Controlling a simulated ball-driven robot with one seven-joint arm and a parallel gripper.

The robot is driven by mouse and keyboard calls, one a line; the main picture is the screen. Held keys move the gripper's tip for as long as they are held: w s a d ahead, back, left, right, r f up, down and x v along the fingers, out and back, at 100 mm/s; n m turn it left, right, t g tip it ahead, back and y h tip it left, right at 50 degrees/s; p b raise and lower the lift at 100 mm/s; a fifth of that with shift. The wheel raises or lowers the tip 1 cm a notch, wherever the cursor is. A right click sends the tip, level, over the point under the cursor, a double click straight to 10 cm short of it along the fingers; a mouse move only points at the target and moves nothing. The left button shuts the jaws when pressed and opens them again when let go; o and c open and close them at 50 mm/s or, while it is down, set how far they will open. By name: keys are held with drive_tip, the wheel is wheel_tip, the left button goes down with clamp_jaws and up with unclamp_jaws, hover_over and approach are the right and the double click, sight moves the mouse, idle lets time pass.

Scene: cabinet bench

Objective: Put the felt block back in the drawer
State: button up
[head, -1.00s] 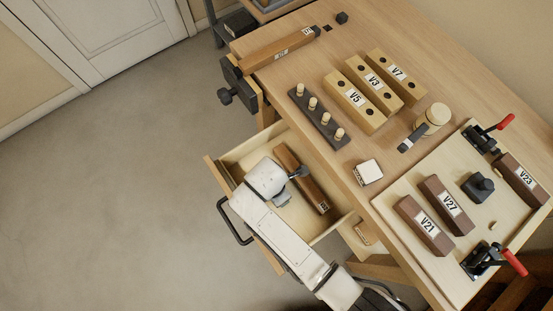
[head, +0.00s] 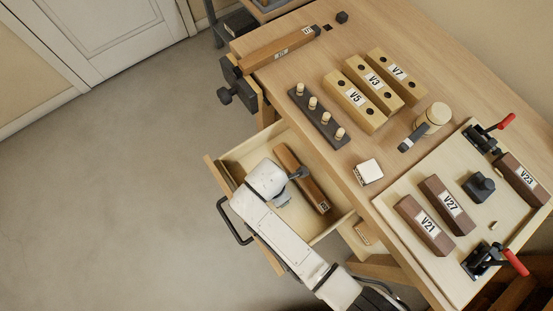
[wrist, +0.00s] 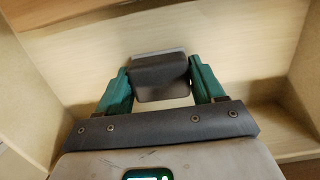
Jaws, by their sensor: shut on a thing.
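The drawer (head: 252,149) under the bench top is pulled open. My gripper (head: 290,184) reaches down inside it. In the wrist view, the teal fingers of my gripper (wrist: 162,82) are shut on the felt block (wrist: 160,72), a dark grey block with a lighter upper edge. The pale drawer floor (wrist: 90,75) lies behind the block. I cannot tell whether the block touches it. In the head view my own wrist largely hides the block.
A long brown wooden block (head: 312,192) lies in the drawer, right beside my gripper. The drawer's black handle (head: 231,222) faces the open floor. Above, the bench holds a dark peg strip (head: 318,117), a white square block (head: 368,172) and a pale tray (head: 385,198).

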drive_tip(key=shift+f, duration=0.15)
drive_tip(key=o, duration=1.1)
drive_tip(key=shift+o, duration=0.2)
drive_tip(key=shift+s+a+r+p, duration=0.15)
drive_tip(key=shift+a+r+p, duration=0.05)
drive_tip(key=shift+r+p, duration=1.55)
drive_tip(key=shift+s+a+r+p, duration=0.1)
drive_tip(key=shift+a+r+p, duration=0.05)
drive_tip(key=shift+r+p, duration=1.55)
